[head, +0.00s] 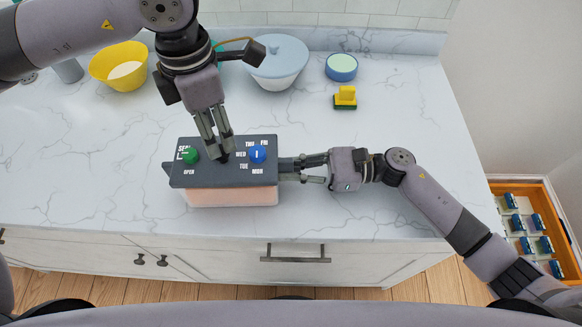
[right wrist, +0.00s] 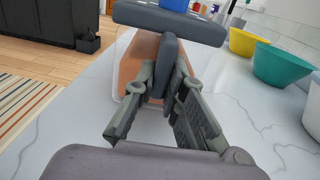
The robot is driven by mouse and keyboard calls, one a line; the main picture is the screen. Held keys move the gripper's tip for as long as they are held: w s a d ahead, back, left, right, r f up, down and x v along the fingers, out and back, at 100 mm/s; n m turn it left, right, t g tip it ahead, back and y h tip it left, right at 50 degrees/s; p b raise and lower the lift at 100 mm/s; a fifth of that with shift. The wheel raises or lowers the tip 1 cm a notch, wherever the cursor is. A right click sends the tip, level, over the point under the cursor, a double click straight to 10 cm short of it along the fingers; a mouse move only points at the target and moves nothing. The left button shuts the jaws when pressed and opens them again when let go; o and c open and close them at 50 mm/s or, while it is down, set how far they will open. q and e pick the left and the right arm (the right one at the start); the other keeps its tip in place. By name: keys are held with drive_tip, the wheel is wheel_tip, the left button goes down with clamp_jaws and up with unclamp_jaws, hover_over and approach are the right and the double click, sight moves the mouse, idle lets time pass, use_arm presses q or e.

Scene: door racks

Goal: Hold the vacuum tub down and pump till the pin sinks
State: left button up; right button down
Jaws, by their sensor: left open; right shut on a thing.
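The vacuum tub has a dark grey lid (head: 205,172) over a pinkish clear body (head: 232,197) and stands near the counter's front edge. The lid carries a green knob (head: 190,156) and a blue day dial (head: 257,154). My left gripper (head: 222,151) points down at the middle of the lid between them, fingers a little apart; they hide what lies beneath. My right gripper (head: 302,170) is shut on the grey tab at the lid's right end; the tab (right wrist: 167,68) shows between its fingers in the right wrist view. I cannot make out the pin.
Behind stand a yellow bowl (head: 104,77), a blue-lidded bowl (head: 278,66), a small round blue tub (head: 341,67) and a yellow-green sponge piece (head: 345,98). A teal bowl (right wrist: 282,64) shows in the right wrist view. The counter's right side is clear. An orange crate (head: 553,213) sits lower right.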

sight(230, 173)
use_arm(q)
drive_tip(key=shift+f, duration=3.1)
drive_tip(key=shift+c, duration=0.4)
